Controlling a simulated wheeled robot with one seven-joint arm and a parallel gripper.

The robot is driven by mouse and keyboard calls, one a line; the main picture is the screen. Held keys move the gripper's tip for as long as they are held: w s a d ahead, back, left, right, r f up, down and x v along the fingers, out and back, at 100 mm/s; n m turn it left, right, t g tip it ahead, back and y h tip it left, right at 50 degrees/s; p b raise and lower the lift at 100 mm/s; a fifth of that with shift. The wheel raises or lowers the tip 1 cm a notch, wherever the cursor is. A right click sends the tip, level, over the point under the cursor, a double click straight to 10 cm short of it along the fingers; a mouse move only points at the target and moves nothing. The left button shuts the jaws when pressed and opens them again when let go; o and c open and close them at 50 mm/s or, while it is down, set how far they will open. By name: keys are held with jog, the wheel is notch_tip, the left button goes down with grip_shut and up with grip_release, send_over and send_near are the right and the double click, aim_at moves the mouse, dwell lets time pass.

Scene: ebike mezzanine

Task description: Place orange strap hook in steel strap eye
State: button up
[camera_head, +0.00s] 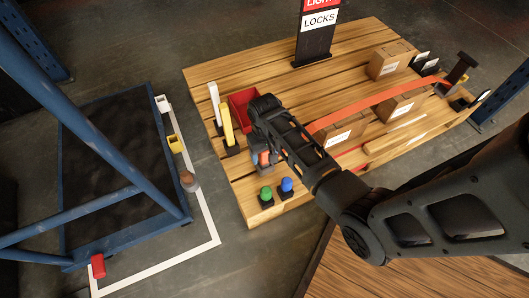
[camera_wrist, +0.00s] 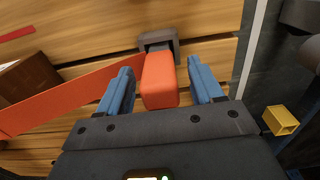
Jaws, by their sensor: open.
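The orange strap hook (camera_wrist: 160,82) is a block between the two blue fingers of my gripper (camera_wrist: 160,68) in the wrist view. The fingers are open, with a visible gap on each side of the hook. The grey steel strap eye (camera_wrist: 144,43) is just beyond the hook's far end, at the pallet's edge. The hook overlaps the eye in this view; I cannot tell whether it is seated inside. The orange strap (camera_wrist: 70,98) runs left from the hook. In the head view my gripper (camera_head: 264,157) is low over the pallet's left edge, and my arm partly hides the hook.
The wooden pallet (camera_head: 235,75) carries cardboard boxes (camera_head: 390,60), a red bin (camera_head: 241,105), a yellow post (camera_head: 228,127), a green button (camera_head: 266,193), a blue button (camera_head: 286,185) and a black LOCKS sign (camera_head: 316,40). A blue-framed rack (camera_head: 62,190) stands left, across open floor.

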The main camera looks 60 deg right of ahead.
notch_tip(320, 180, up, 12)
jog(key=p, duration=0.5)
jog(key=s+a+r+n+t+h, duration=0.2)
jog(key=s+a+n+t, duration=0.2)
jog(key=s+a+t, duration=0.55)
jog(key=s+a+r+n+t, duration=0.1)
jog(key=s+a+r, duration=0.2)
jog(key=r, duration=0.5)
jog(key=s+a+r+n+t+y, duration=0.1)
jog(key=s+a+r+t, duration=0.1)
jog(key=s+r, duration=0.4)
jog(key=s+a+r+t+y, duration=0.1)
jog(key=s+a+r, duration=0.3)
jog(key=r, duration=0.6)
jog(key=shift+s+a+r+n+t, duration=0.2)
jog(key=shift+s+r+n+t, duration=0.15)
jog(key=shift+s+t, duration=0.3)
jog(key=shift+w, duration=0.1)
jog(key=shift+c, duration=0.4)
